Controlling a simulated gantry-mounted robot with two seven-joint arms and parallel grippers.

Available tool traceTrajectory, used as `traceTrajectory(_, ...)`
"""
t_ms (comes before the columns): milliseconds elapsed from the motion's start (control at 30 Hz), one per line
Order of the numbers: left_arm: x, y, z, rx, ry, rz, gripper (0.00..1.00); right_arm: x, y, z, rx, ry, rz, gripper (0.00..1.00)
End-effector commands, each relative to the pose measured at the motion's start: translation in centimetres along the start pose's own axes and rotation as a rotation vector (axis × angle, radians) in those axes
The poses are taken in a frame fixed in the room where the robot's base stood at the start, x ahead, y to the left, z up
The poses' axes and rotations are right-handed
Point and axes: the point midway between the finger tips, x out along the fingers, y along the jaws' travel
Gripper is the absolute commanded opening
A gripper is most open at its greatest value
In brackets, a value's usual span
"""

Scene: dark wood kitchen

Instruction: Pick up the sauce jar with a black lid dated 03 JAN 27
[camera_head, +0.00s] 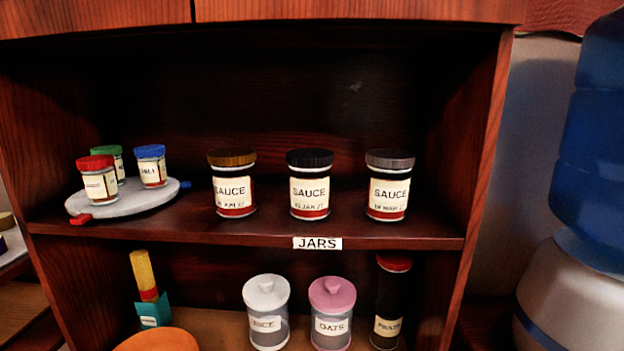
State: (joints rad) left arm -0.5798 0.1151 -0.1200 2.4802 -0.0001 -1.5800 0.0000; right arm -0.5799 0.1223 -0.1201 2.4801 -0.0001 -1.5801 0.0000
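Three sauce jars stand upright in a row on the upper shelf. The middle sauce jar (309,186) has a black lid and a label reading SAUCE with a date ending in JAN 27; the day is too small to read surely. The left sauce jar (233,186) has a brown-gold lid and a date that seems to read APR. The right sauce jar (389,187) has a dark grey lid and a date that seems to read MAR. Gaps separate the jars. Neither gripper is in view.
A grey round tray (125,208) with three small spice jars sits at the left of the shelf. A JARS label (317,243) marks the shelf edge. A white-lidded jar (267,312), a pink-lidded jar (331,313) and a tall red-lidded jar (389,301) stand below.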

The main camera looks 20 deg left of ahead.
Motion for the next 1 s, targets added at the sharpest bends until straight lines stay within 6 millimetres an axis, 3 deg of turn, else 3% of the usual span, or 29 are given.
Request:
traceTrajectory(467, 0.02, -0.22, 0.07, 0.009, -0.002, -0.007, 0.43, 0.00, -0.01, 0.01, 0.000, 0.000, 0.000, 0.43)
traceTrajectory(867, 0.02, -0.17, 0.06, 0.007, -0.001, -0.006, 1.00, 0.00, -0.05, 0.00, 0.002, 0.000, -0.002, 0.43)
traceTrajectory(1000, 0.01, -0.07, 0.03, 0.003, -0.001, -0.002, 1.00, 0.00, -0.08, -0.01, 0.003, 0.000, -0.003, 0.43)
